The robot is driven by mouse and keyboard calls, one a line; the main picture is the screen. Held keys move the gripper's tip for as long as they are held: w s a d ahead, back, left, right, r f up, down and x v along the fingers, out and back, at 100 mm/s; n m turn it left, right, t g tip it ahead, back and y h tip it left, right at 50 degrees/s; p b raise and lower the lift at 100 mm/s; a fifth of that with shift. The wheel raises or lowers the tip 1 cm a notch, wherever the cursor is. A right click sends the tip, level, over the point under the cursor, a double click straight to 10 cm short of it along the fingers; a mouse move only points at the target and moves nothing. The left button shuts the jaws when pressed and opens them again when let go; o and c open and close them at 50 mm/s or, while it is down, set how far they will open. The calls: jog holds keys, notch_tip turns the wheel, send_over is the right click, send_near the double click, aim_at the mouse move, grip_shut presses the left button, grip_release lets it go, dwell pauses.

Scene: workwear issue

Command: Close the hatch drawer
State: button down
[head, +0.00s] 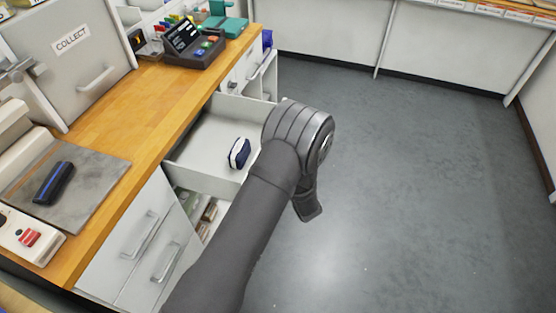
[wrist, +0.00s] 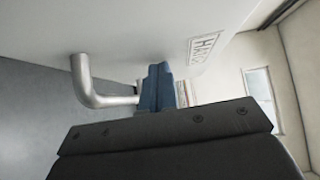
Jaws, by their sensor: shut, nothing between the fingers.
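The hatch drawer (head: 205,140) stands pulled out below the wooden counter in the head view, with a dark blue and white item (head: 239,153) inside. My arm covers most of its front there. In the wrist view the pale drawer front (wrist: 200,45) fills the upper part, with a partly readable label (wrist: 206,45) starting "HA" and a metal bar handle (wrist: 95,88) to the left. My gripper (wrist: 157,88) is shut and empty, its blue fingers close to the drawer front, right of the handle. I cannot tell whether they touch it. The fingertips are hidden in the head view.
The counter (head: 130,110) carries a grey mat (head: 85,185) with a dark blue case (head: 54,183), and a dark organiser tray (head: 195,45). Closed cabinet fronts with handles (head: 140,235) stand nearer, beside an open shelf space. The grey floor (head: 400,180) to the right is clear.

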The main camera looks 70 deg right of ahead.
jog(key=w, duration=2.8)
jog(key=shift+w+r, duration=0.1)
jog(key=shift+w, duration=0.2)
jog(key=shift+w, duration=0.1)
jog(key=s, duration=0.5)
jog(key=shift+s, duration=0.15)
send_over(224, 175)
